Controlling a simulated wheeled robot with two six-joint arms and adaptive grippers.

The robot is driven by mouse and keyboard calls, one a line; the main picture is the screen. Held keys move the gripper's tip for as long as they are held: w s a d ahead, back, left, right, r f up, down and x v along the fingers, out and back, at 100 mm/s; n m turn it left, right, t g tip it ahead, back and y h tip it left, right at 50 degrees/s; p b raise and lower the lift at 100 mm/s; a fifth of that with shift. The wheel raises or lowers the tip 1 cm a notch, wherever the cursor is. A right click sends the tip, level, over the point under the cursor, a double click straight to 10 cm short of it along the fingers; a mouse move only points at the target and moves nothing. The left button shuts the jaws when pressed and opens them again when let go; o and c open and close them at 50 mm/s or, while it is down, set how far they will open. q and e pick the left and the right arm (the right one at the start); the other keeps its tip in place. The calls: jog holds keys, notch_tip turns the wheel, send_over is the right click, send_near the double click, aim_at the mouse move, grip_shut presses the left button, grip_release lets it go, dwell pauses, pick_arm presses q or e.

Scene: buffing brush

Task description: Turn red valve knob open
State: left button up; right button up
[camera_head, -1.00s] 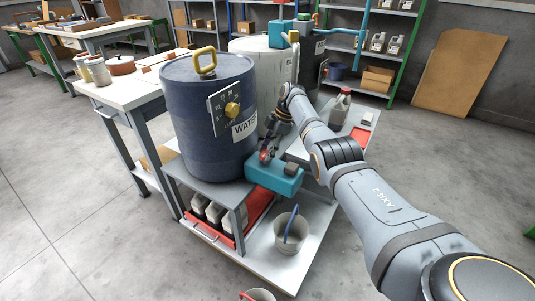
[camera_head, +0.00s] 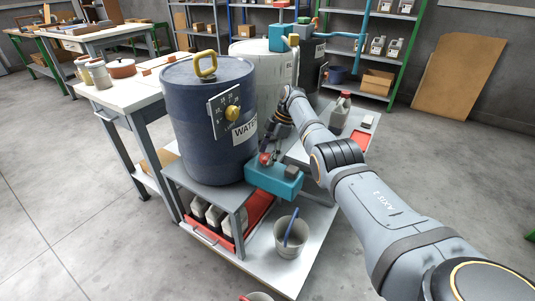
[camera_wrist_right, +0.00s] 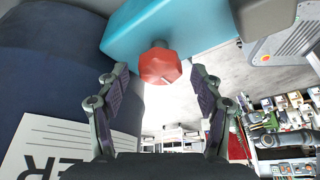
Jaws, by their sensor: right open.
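The red valve knob (camera_wrist_right: 160,67) shows in the right wrist view, on the underside of the picture's teal valve block (camera_wrist_right: 190,22). In the head view the knob (camera_head: 265,159) is a small red spot, partly covered by my gripper, by the teal block (camera_head: 273,180) at the foot of the blue water barrel (camera_head: 208,125). My right gripper (camera_wrist_right: 157,88) is open, with one finger on each side of the knob and visible gaps to it. In the head view my right gripper (camera_head: 272,151) points down toward the block. My left gripper is not in view.
A grey bucket (camera_head: 290,236) stands below the block on the lower shelf. A white barrel (camera_head: 262,62) and a grey jug (camera_head: 340,112) stand behind.

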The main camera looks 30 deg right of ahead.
jog(key=v, duration=0.7)
jog(key=shift+r, duration=0.15)
jog(key=shift+d, duration=0.1)
